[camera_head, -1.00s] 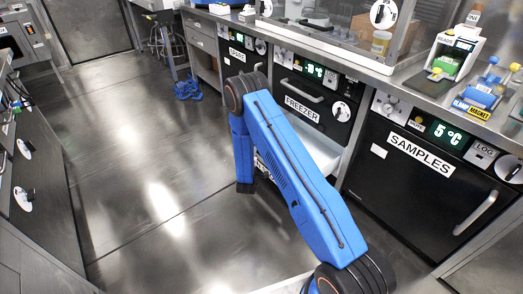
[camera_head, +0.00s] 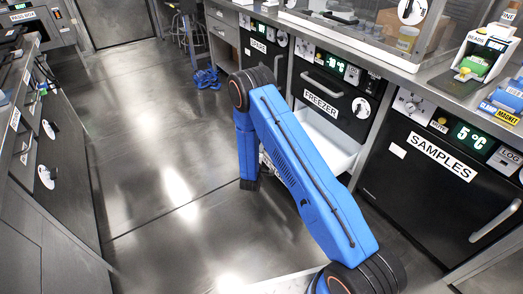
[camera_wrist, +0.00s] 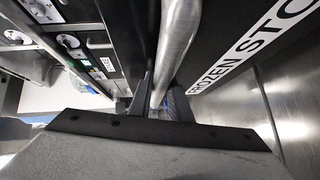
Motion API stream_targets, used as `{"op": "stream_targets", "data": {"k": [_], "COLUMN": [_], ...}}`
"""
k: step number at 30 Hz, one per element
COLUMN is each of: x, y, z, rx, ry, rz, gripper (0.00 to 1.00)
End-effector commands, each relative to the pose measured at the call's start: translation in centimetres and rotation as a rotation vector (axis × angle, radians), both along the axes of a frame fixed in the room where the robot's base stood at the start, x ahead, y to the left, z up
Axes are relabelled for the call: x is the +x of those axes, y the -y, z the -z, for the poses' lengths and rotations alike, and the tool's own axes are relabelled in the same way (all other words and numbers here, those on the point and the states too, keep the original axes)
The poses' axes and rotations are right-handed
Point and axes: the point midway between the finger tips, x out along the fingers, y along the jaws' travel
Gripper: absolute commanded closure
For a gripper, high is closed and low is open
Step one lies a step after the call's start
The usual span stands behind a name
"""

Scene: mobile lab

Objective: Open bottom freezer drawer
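The black freezer front labelled FREEZER (camera_head: 323,103) is under the bench in the head view. Below it, the white-sided bottom drawer (camera_head: 330,140) stands partly pulled out; my arm covers much of it. In the wrist view, the drawer's front carries a FROZEN STO... label (camera_wrist: 245,50), cut off by the frame edge. The drawer's metal bar handle (camera_wrist: 177,45) runs down between the fingers of my gripper (camera_wrist: 159,100), which look closed around it. My gripper's fingertips are hidden in the head view.
The SAMPLES fridge (camera_head: 437,165) stands shut to the right. A stool (camera_head: 188,30) and blue shoe-like items (camera_head: 206,78) are beyond the freezer. A dark cabinet row (camera_head: 40,190) lines the left. The floor (camera_head: 160,190) between is clear.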

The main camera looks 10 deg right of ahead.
Motion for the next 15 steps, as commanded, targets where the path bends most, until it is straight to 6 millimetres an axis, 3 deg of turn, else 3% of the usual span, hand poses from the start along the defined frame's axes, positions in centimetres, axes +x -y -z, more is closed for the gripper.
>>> {"op": "stream_targets", "data": {"k": [1,2,15], "x": [0.00,0.00,-0.77], "y": [-0.04,-0.04,-0.43], "z": [0.06,0.05,-0.10], "rx": [0.000,0.000,0.000], "ry": [-0.001,-0.001,-0.001], "rz": [-0.001,-0.001,-0.002], "gripper": [0.71,0.64,0.64]}}
